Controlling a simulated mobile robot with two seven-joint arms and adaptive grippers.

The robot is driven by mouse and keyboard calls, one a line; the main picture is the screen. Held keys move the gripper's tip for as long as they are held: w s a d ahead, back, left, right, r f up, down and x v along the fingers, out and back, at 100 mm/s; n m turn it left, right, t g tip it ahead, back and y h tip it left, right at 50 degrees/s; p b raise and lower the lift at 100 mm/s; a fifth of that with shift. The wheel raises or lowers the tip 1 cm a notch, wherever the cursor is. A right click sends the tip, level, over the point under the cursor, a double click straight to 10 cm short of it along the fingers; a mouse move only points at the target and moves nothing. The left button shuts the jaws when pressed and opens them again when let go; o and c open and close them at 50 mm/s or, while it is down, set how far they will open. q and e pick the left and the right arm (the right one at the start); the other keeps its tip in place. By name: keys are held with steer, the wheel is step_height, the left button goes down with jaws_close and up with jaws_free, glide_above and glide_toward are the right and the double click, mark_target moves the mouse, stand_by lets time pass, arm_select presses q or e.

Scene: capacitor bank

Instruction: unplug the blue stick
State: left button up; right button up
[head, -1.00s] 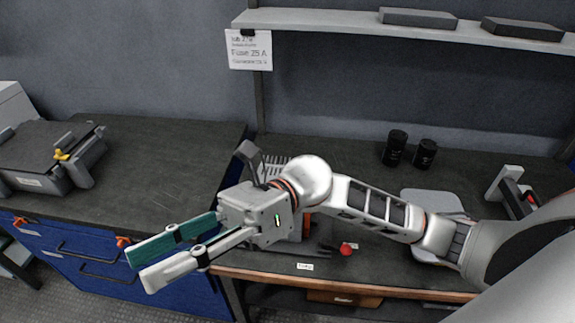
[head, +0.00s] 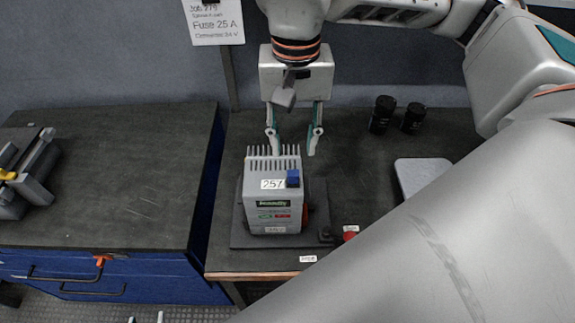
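The blue stick (head: 293,178) shows as a small blue block at the upper right front of a grey finned unit (head: 262,212). Two small tips of my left gripper (head: 146,319) show apart at the bottom edge; the rest is out of view.
Two black cylinders (head: 396,116) stand at the back right. A light grey pad (head: 422,174) and a red knob (head: 350,232) lie right of the unit. A sign reading "Fuse 25 A" (head: 215,22) hangs behind. The left worktop (head: 130,180) is mostly clear.

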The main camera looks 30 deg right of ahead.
mark_target(293, 173)
steer(key=shift+s, duration=0.1)
steer(key=shift+f, duration=0.1)
step_height(293, 173, down, 7)
steer(key=b, duration=0.5)
steer(key=shift+f, duration=0.2)
steer(key=shift+f+b, duration=0.35)
steer(key=shift+f, duration=0.25)
stand_by(0.6)
steer(key=shift+f, duration=0.1)
steer(key=shift+c, duration=0.4)
